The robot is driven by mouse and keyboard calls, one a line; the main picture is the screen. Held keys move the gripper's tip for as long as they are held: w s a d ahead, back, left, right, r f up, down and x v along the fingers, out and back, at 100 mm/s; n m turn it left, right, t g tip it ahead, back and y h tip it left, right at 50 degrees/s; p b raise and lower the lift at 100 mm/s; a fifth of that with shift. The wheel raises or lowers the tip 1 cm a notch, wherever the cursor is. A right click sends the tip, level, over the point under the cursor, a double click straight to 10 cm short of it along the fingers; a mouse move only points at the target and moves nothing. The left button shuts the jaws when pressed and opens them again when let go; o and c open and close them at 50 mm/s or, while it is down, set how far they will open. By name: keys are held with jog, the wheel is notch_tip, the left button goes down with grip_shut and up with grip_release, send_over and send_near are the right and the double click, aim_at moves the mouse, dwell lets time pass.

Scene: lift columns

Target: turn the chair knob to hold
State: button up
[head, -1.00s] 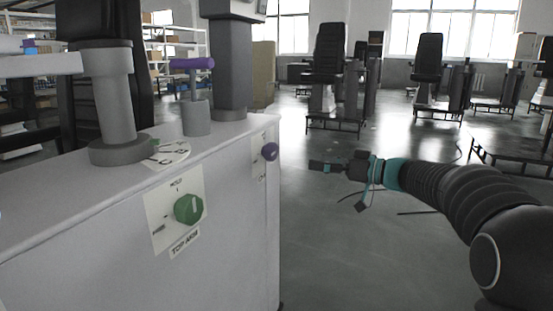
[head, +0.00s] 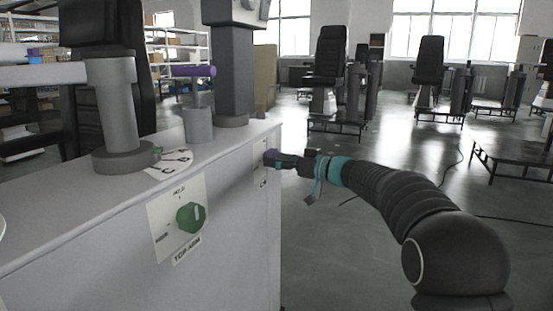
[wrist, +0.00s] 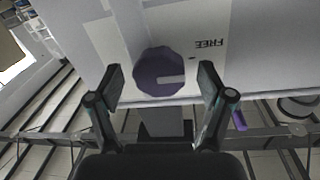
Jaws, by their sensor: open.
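The purple knob (wrist: 160,72) is on a white panel of the cabinet, with a pale pointer mark on its face. The word FREE on its label (wrist: 208,46) reads upside down in the wrist view; no HOLD mark for this knob is legible. My gripper (wrist: 158,80) is open, with one finger on each side of the knob and small gaps visible. In the head view my gripper (head: 282,161) is at the cabinet's right end, largely covering the purple knob.
A green knob (head: 191,217) with a HOLD label and a TOP ARM plate is on the cabinet's near face (head: 90,262). A purple T-handle (head: 194,72) and grey posts stand on top.

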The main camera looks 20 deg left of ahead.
jog(key=shift+a, duration=0.35)
jog(key=c, duration=1.2)
jog(key=shift+o, duration=0.2)
